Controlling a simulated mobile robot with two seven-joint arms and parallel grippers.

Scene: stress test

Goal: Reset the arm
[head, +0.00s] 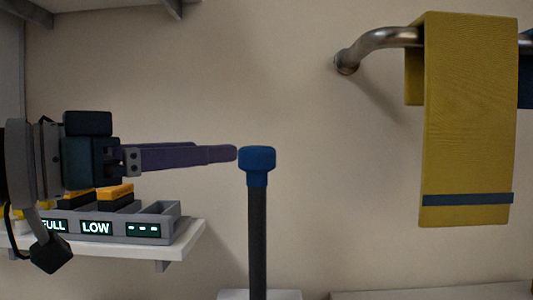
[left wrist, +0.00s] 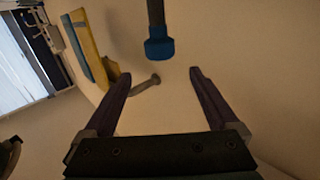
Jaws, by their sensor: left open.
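My left gripper (head: 234,153) comes in from the left in the head view, level, with its purple fingers pointing right. The fingertips show just left of the blue cap of an upright dark post (head: 257,230); I cannot tell the gap in depth. In the left wrist view the left gripper (left wrist: 160,75) is open, its two fingers wide apart with nothing between them. The post's blue cap (left wrist: 159,47) shows there beyond the fingertips, between them in the picture. My right gripper is not in view.
Below my left arm, a grey charger (head: 178,228) with "FULL", "LOW" and "---" displays and orange-topped blocks stands on a white wall shelf (head: 190,243). A yellow towel (head: 470,120) with a blue stripe hangs on a metal rail (head: 385,40). Wall between post and towel is bare.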

